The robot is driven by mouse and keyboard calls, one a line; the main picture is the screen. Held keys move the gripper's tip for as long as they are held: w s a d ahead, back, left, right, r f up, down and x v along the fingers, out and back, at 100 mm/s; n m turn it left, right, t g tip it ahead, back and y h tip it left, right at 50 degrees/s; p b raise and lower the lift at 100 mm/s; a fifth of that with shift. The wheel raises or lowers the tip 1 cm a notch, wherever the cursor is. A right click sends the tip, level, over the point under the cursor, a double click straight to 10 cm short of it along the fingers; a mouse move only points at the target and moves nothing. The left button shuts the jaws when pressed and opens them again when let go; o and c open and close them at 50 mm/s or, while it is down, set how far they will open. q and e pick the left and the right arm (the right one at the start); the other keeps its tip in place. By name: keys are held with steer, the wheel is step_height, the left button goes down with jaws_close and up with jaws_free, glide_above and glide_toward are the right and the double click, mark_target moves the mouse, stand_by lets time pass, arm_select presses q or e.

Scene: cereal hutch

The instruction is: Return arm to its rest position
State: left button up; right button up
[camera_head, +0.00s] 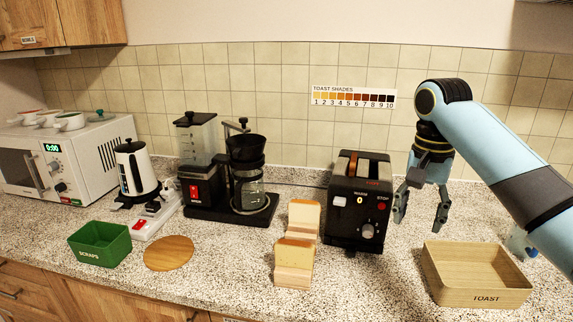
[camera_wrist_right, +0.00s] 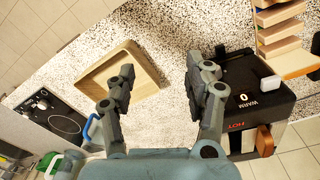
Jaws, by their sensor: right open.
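My right gripper (camera_head: 421,212) hangs open and empty above the counter, between the black toaster (camera_head: 357,200) and the wooden TOAST tray (camera_head: 475,245). Its arm comes in from the right. In the right wrist view the open fingers (camera_wrist_right: 158,85) have bare counter between them, with the TOAST tray (camera_wrist_right: 140,62) on the left and the toaster (camera_wrist_right: 250,100) on the right. The toaster display reads 0, and something brown shows at its top. My left gripper is not in view.
A wooden rack with bread slices (camera_head: 296,245) stands left of the toaster. Further left are a coffee maker (camera_head: 247,170), a kettle (camera_head: 135,168), a green SCRAPS bin (camera_head: 100,243), a round wooden board (camera_head: 168,253) and a microwave (camera_head: 60,160). The front counter between rack and tray is clear.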

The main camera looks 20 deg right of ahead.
steer(key=s+a+f+n+t, duration=0.2)
steer(key=s+a+f+n, duration=0.5)
steer(key=s, duration=0.4)
steer(key=s+a+r+n+t, duration=0.2)
steer(key=s+a+n, duration=0.3)
steer(key=s, duration=0.8)
step_height(320, 180, down, 40)
steer(key=s+d+g+b, duration=0.2)
steer(key=b, duration=1.1)
steer(key=s+f+b, duration=0.5)
steer(key=s+f, duration=0.4)
steer(key=f, duration=0.4)
steer(key=s+d+f+b, duration=0.1)
steer(key=s+f+b, duration=0.5)
steer(key=s+f, duration=0.3)
step_height(320, 180, down, 5)
steer(key=shift+s+d+r+g, duration=0.15)
steer(key=shift+s+r+g, duration=0.05)
steer(key=shift+g, duration=0.2)
